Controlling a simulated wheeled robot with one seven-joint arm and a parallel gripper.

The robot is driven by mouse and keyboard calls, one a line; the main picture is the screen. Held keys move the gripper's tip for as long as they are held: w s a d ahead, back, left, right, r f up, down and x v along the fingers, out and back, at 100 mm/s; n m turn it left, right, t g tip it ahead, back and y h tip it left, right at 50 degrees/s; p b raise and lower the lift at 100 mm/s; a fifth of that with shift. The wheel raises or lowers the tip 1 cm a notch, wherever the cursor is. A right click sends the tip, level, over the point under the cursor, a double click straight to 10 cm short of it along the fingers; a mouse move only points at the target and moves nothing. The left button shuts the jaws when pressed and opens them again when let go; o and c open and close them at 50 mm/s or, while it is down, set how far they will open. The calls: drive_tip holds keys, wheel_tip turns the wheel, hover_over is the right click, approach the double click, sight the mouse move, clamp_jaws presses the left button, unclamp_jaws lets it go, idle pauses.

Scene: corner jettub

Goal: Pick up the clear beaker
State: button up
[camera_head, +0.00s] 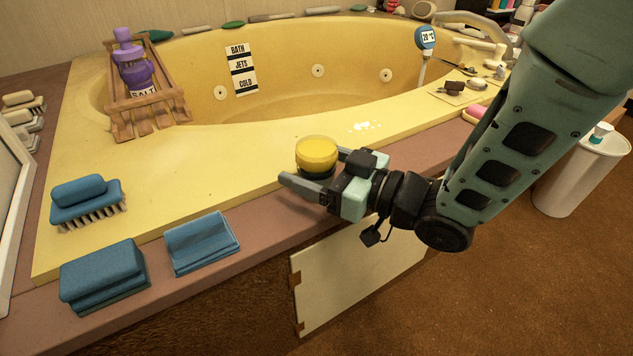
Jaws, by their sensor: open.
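A short round yellow vessel (316,153) with a dark lower part stands upright on the front rim of the yellow tub. It looks yellow rather than clear, and I cannot tell whether it is the clear beaker. No other clear beaker can be made out. My gripper (319,171) is open and reaches in from the right, low beside the vessel. One finger is on its near side, and the other is partly hidden behind it on the far right side. I cannot tell whether either finger touches it.
The tub rim (230,163) is clear left of the vessel. A wooden rack (150,119) holds a purple bottle (133,68). A white bin (582,172) stands at right.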

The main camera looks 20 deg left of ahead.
drive_tip(key=shift+w+a, duration=0.2)
drive_tip(key=shift+a, duration=0.4)
drive_tip(key=c, duration=1.2)
drive_tip(key=shift+o, duration=0.2)
drive_tip(key=shift+r, duration=0.15)
wheel_tip(320, 180, up, 10)
drive_tip(key=p, duration=0.5)
drive_tip(key=shift+p, duration=0.3)
